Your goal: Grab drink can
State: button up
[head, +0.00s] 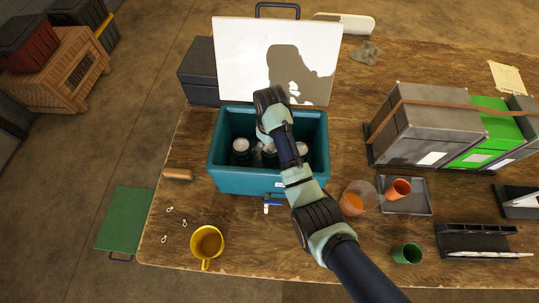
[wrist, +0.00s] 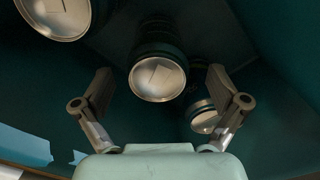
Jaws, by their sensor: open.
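Several drink cans with silver tops stand inside an open teal cooler (head: 245,181). In the head view one can (head: 241,149) is at the left inside it, and another can (head: 302,149) is at the right. In the wrist view a dark green can (wrist: 157,76) lies between and beyond my open fingers, with its silver top facing the camera. A second can (wrist: 205,115) is beside the right finger, partly hidden by it. A third can (wrist: 55,15) is at the upper left. My gripper (wrist: 158,100) is open and empty; in the head view my arm hides it inside the cooler.
The cooler's white lid (head: 240,55) stands open behind it. On the wooden table are a yellow mug (head: 207,243), a grey tray (head: 408,207) with an orange cup (head: 397,189), a green cup (head: 407,253) and large boxes (head: 425,130) at the right. The cooler walls surround my gripper.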

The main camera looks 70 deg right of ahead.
notch_tip(320, 180, down, 5)
jog(key=shift+d+f+b, duration=0.1)
jog(key=shift+d+b, duration=0.05)
jog(key=shift+b, duration=0.2)
jog(key=c, duration=1.6)
notch_tip(320, 180, up, 8)
jog(key=shift+r+p, duration=0.1)
jog(key=shift+p, duration=0.6)
notch_tip(320, 180, up, 12)
jog(key=p, duration=1)
jog(key=shift+p, duration=0.35)
